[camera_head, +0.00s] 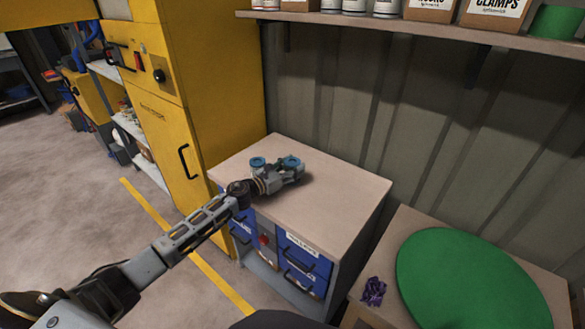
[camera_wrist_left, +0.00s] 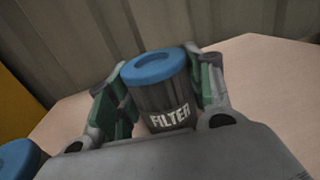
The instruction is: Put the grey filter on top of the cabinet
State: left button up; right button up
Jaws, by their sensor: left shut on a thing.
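The grey filter (camera_wrist_left: 158,100), a dark grey cylinder with a blue lid and a white FILTER label, is upright between the fingers of my left gripper (camera_wrist_left: 160,98) in the wrist view. In the head view its blue lid (camera_head: 292,162) shows over the pale top of the cabinet (camera_head: 335,203). My left gripper (camera_head: 286,172) is shut on it. The filter's base is hidden, so I cannot tell whether it touches the top. A second blue-lidded item (camera_head: 257,162) is left of it, also at the wrist view's lower left (camera_wrist_left: 16,158). My right gripper is not in view.
The cabinet has blue drawers (camera_head: 305,262) below. A tall yellow cabinet (camera_head: 215,90) stands to its left, a corrugated wall behind. A shelf with tins and boxes (camera_head: 400,28) hangs above. A table at right bears a green disc (camera_head: 465,280) and a purple item (camera_head: 373,291). The cabinet top's right is clear.

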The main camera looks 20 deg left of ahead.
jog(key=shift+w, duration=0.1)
pick_arm(q)
jog(key=shift+f, duration=0.1)
jog(key=o, duration=0.8)
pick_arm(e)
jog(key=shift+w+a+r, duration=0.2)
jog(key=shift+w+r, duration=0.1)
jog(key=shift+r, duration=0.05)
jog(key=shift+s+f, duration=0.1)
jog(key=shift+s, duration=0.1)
